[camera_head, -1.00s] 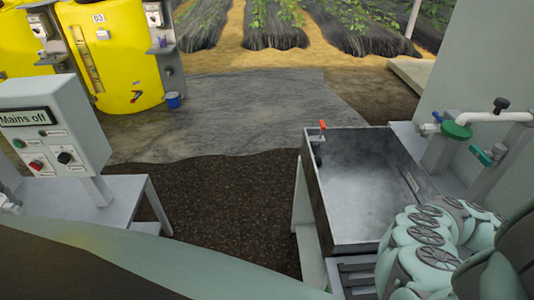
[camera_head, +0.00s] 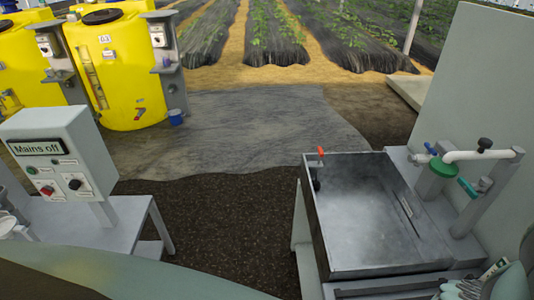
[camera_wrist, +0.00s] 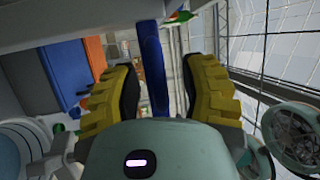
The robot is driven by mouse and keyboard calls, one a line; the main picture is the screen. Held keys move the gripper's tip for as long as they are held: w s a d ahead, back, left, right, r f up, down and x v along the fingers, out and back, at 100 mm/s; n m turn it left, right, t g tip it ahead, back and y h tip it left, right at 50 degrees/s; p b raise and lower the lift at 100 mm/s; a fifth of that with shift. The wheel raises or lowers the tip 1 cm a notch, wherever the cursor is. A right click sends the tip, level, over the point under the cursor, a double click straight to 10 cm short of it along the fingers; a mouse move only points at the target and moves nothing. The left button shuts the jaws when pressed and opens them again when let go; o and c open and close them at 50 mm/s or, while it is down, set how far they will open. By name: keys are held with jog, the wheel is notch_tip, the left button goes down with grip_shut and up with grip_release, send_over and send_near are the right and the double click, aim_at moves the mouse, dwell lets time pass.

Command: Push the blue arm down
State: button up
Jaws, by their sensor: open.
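In the wrist view a long blue arm (camera_wrist: 153,68) stands upright in the picture between the yellow pads of my gripper (camera_wrist: 156,88). The gripper is open, with one pad on each side of the blue arm; gaps show beside it. The lower end of the blue arm is hidden behind my gripper body. In the head view a small blue lever (camera_head: 430,149) sits by the green valve (camera_head: 444,167) on the white pipe; I cannot tell if it is the same part. My gripper's fingers do not show clearly in the head view.
A grey metal sink (camera_head: 375,215) with a small red handle (camera_head: 320,150) stands left of the pipework. A teal handle (camera_head: 467,188) hangs below the pipe. A control box reading "Mains off" (camera_head: 62,150) is at left.

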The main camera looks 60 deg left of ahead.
jog(key=shift+o, duration=0.2)
grip_shut()
dwell(0.5)
